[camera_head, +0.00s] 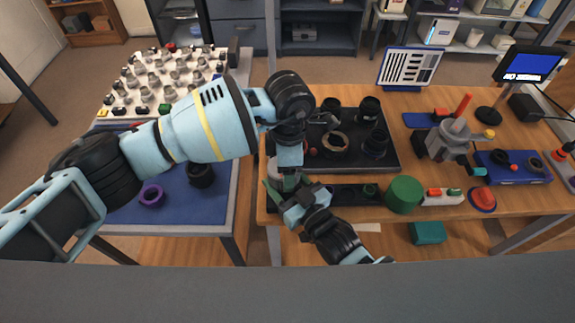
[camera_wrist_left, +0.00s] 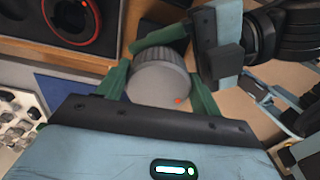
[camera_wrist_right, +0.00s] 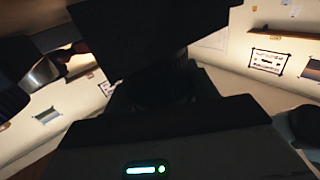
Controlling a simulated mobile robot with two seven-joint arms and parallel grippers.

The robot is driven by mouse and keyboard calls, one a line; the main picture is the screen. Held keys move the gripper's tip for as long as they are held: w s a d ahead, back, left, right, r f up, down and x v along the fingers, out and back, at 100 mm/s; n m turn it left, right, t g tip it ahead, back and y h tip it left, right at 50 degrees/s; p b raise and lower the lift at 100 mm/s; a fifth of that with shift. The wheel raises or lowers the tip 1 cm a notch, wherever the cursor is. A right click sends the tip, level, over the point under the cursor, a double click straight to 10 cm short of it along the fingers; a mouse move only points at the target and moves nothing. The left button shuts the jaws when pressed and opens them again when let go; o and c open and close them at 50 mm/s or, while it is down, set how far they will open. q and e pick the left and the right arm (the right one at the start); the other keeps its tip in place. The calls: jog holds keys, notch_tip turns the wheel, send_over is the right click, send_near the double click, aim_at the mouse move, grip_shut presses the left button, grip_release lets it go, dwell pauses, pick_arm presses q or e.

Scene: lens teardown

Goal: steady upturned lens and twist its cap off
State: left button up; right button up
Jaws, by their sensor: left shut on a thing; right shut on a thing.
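A grey ribbed round piece with a red dot, apparently the cap (camera_wrist_left: 160,78), is between the green fingers of my left gripper (camera_wrist_left: 155,85). In the head view, its pale side (camera_head: 274,170) shows at the near left corner of the black tray. My left gripper is shut on it from above. My right gripper (camera_head: 289,188) comes in from the front right, close against the left one. It is shut low beside the ribbed piece, apparently on the lens body, which is mostly hidden. The right wrist view is too dark to show the grip clearly.
A black tray (camera_head: 392,160) with several dark lens parts lies just behind. A long black holder (camera_head: 335,205), a green cylinder (camera_head: 404,194) and a red button (camera_head: 482,199) lie to the right. A blue-matted table (camera_head: 215,205) with a purple ring (camera_head: 151,195) stands left, across a gap.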

pick_arm(q)
jog(key=shift+r, duration=1.15)
pick_arm(e)
jog(key=shift+r, duration=0.1)
dwell(0.3)
pick_arm(q)
jog(key=shift+w+r, duration=0.1)
jog(key=shift+r, duration=2.25)
pick_arm(e)
jog(key=o, duration=1.4)
jog(key=shift+c, duration=0.2)
jog(key=r+v, duration=0.1)
jog(key=v, duration=0.8)
jog(key=shift+r, duration=0.4)
